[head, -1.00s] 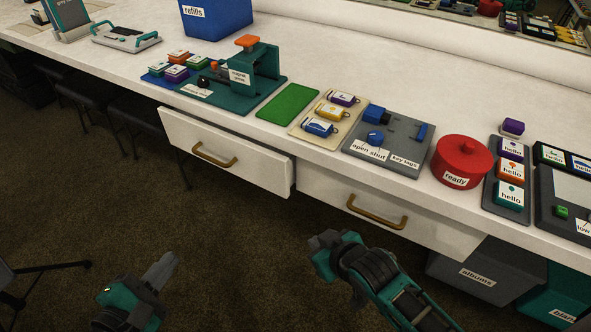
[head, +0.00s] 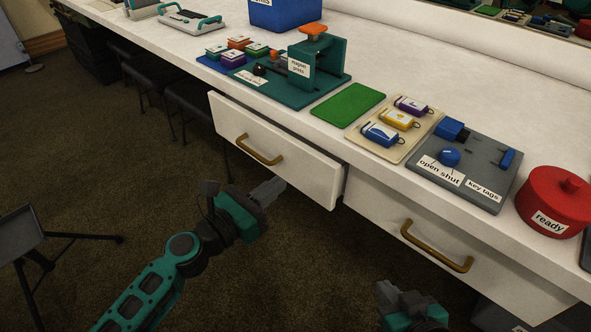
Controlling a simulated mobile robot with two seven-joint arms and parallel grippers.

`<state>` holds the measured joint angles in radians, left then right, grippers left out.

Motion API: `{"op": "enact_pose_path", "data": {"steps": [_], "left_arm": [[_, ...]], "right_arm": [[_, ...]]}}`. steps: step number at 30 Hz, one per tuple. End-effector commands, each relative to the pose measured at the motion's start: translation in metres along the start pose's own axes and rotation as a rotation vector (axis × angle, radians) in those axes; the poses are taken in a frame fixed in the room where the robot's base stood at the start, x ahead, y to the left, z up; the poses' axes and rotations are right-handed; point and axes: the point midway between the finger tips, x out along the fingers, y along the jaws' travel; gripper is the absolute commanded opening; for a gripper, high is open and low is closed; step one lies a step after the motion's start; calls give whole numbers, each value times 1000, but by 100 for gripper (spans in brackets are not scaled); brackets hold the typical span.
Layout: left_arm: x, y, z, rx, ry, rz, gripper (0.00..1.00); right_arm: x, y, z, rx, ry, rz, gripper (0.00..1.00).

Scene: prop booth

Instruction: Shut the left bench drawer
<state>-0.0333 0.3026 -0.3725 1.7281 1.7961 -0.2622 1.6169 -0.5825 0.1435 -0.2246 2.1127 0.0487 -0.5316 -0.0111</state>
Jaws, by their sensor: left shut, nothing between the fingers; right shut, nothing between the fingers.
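The left bench drawer (head: 300,166) has a white front with a brass bar handle (head: 259,150). It stands out from under the bench top, partly open, and its right side panel shows. My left gripper (head: 279,187) is shut and empty, in front of and below the drawer front, right of the handle in the picture. I cannot tell whether it touches the drawer. My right gripper (head: 388,292) is shut and empty at the bottom edge, below the right drawer (head: 400,217).
The right drawer looks closed, with a brass handle (head: 437,246). The white bench top (head: 350,70) holds a teal magnet press (head: 318,68), a green mat (head: 347,103), key tags on a tray and a red pot (head: 554,200). Stools stand left; a black stand (head: 45,255) is at far left.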

Motion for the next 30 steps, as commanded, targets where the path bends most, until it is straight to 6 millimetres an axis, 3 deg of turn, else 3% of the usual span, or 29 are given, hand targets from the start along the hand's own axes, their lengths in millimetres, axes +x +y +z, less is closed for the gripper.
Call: {"op": "enact_pose_path", "data": {"steps": [3, 9, 15, 26, 30], "left_arm": [[24, 0, 1, 2, -2, 0, 0], [52, 0, 0, 2, -1, 0, 0], [63, 0, 0, 1, 0, -1, 0], [65, 0, 0, 1, 0, 0, 0], [82, 1, 0, 0, -3, 3, 0]], "right_arm": [[0, 0, 1, 0, 0, 0, 0], [2, 0, 4, 0, -5, 0, 0], [2, 0, 4, 0, -6, -1, 0], [1, -1, 0, 0, 3, -3, 0], [2, -1, 2, 0, 2, -3, 0]]}}
